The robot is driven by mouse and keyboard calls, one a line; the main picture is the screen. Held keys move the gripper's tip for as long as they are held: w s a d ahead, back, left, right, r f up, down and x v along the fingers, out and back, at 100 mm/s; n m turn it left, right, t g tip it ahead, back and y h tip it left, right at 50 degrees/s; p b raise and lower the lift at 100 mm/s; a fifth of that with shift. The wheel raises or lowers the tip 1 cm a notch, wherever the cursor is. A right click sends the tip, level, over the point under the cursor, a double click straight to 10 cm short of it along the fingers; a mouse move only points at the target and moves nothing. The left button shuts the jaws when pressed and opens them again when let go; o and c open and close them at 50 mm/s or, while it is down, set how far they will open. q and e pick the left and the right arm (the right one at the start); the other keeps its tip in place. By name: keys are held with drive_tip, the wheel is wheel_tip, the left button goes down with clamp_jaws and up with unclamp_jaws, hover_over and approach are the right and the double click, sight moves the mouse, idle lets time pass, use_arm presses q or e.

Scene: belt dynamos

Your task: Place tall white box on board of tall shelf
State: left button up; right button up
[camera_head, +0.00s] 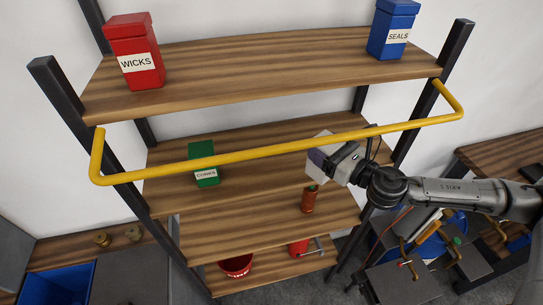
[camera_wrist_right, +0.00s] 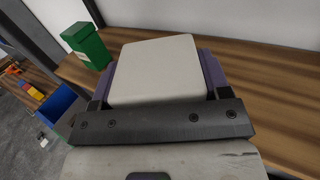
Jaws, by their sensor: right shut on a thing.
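The tall white box (camera_wrist_right: 155,70) fills the middle of the right wrist view, held between the purple-padded fingers of my right gripper (camera_wrist_right: 158,88). In the head view the white box (camera_head: 319,143) shows partly behind the yellow rail and my right gripper (camera_head: 332,164). The gripper is shut on it, at the right part of the tall shelf's second board (camera_head: 255,155). I cannot tell whether the box touches the board. My left gripper is not in view.
A yellow rail (camera_head: 240,153) crosses in front of the shelf. A green box (camera_head: 203,176) stands left on the second board. The top board (camera_head: 250,68) holds a red WICKS box (camera_head: 134,60) and a blue SEALS box (camera_head: 391,30). A red-brown bottle (camera_head: 309,200) stands below my right gripper.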

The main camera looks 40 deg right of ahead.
drive_tip(key=shift+s+d+f, duration=0.1)
drive_tip(key=shift+d, duration=0.2)
drive_tip(key=shift+s+d+y, duration=0.1)
drive_tip(key=shift+d+y, duration=0.15)
drive_tip(key=shift+y, duration=0.05)
drive_tip(key=shift+d, duration=0.1)
